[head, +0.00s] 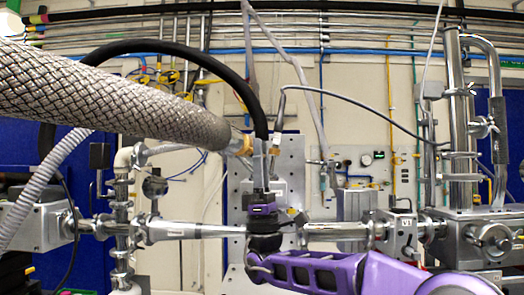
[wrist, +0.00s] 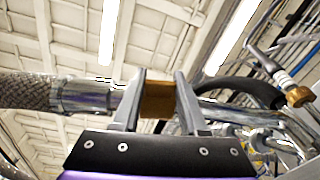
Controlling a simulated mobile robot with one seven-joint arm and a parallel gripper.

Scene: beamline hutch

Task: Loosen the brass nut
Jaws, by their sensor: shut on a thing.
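The brass nut (wrist: 158,99) sits between the two grey fingers of my gripper (wrist: 160,82) in the wrist view, with a finger against each side. To its left is the metal end collar (wrist: 88,97) of the braided hose; a metal pipe continues to its right. In the head view my gripper (head: 265,147) points upward at the hose's end, and brass (head: 244,146) shows just left of the fingers. The fingers and a black hose partly hide the nut there.
The thick braided hose (head: 110,95) crosses the upper left. A black hose (head: 235,80) arches down close to my gripper. A steel beam pipe (head: 190,231) runs across behind my wrist. Another brass fitting (wrist: 298,96) hangs on a hose at right in the wrist view.

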